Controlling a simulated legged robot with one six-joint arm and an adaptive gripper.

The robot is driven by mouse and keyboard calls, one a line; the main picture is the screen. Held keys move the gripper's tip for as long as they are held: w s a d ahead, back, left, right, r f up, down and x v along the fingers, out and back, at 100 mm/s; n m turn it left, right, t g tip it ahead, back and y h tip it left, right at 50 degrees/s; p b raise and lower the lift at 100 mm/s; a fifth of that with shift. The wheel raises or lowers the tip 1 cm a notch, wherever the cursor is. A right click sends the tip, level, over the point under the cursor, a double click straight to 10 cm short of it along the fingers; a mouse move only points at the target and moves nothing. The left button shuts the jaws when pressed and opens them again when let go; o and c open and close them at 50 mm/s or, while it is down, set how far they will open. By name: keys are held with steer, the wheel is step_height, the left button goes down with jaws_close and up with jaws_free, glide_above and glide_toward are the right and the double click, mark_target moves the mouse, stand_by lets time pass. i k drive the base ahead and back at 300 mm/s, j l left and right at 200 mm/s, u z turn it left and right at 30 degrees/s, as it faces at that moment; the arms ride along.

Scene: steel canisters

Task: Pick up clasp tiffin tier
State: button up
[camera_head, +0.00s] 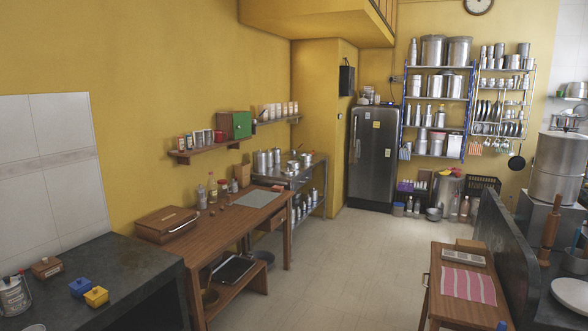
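I cannot single out a clasp tiffin tier for certain. Steel canisters (262,161) stand on the metal side table against the left wall. Large lidded steel canisters (432,52) stand on the top of the blue rack, with smaller ones on its lower shelves. A wide stacked steel vessel (556,170) stands at the right edge. A small metal pail (12,297) sits on the dark counter at the lower left, cut off by the picture edge. Clasps are too small to make out on any of them. My gripper is not in view.
A wooden table (215,250) holds a brown box and bottles. A dark counter (110,275) is at the lower left. A small wooden table (440,302) with a pink striped cloth stands at the lower right. The tiled floor (350,265) between is clear, back to the grey fridge (372,165).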

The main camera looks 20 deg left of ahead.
mark_target(294, 165)
steer(key=i+j+u, duration=0.55)
steer(key=i+j, duration=0.35)
steer(key=i, duration=0.25)
steer(key=i+j+u, duration=0.15)
steer(key=i, duration=0.2)
steer(key=i+j, duration=0.15)
steer(key=i, duration=0.25)
steer(key=i+z, duration=0.35)
steer(key=i, duration=0.4)
steer(key=i+j+z, duration=0.1)
steer(key=i+z, duration=0.3)
steer(key=i, duration=0.3)
steer(key=i+j+z, duration=0.15)
steer(key=i, duration=2.8)
steer(key=i+u, duration=0.15)
steer(key=i, duration=0.35)
steer(key=i+l+u, duration=0.2)
steer(key=i, duration=0.25)
steer(key=i+u, duration=0.15)
steer(key=i, duration=0.3)
steer(key=i+j+u, duration=0.1)
steer(key=i+u, duration=0.55)
steer(key=u, duration=0.3)
steer(key=i+l+u, duration=0.15)
steer(key=i+u, duration=0.3)
steer(key=k, duration=0.1)
